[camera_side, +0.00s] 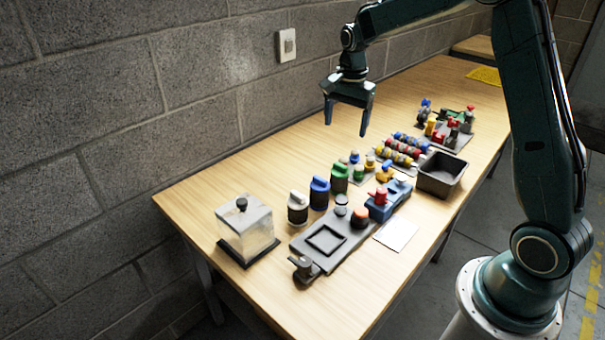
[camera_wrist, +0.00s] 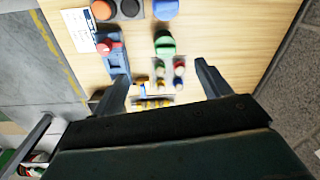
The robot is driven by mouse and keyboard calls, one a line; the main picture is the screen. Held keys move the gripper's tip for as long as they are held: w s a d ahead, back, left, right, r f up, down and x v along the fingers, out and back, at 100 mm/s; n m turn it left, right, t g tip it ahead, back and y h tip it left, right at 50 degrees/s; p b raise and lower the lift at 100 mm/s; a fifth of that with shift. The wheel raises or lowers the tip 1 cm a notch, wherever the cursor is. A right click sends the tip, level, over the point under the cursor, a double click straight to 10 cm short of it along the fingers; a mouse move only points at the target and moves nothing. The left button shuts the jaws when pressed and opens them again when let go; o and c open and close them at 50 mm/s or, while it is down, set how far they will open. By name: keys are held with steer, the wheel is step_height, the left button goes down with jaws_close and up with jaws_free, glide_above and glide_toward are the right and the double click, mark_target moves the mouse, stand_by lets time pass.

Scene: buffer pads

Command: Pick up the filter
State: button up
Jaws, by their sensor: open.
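My gripper (camera_side: 345,126) is open and empty, high above the back of the table; its two fingers (camera_wrist: 162,70) also frame the wrist view. No object is clearly marked as the filter. Three capped canisters with handles stand upright in a row: a white one (camera_side: 297,209), a blue one (camera_side: 319,194) and a green one (camera_side: 340,179). In the wrist view the green canister (camera_wrist: 165,44) and blue canister (camera_wrist: 166,9) lie beyond the fingertips. A grey plate (camera_side: 345,244) with a square recess carries a dark, orange-topped knob (camera_side: 360,217).
A clear box (camera_side: 244,229) with a black knob stands at the left. A blue device (camera_side: 385,204) with a red knob, a white card (camera_side: 396,233) and an empty dark bin (camera_side: 442,176) are on the right. Racks of coloured parts (camera_side: 403,150) stand behind. The back-left tabletop is free.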

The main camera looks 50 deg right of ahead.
steer(key=m, duration=0.2)
glide_toward(340, 165)
steer(key=shift+g, duration=0.3)
steer(key=shift+w+d+f, duration=0.1)
steer(key=shift+f, duration=1.85)
steer(key=shift+w+d+f, duration=0.1)
steer(key=shift+d+f, duration=0.05)
steer(key=shift+f, duration=1.8)
steer(key=shift+f, duration=0.1)
steer(key=shift+f, duration=2.5)
steer(key=shift+c, duration=0.3)
steer(key=c, duration=1)
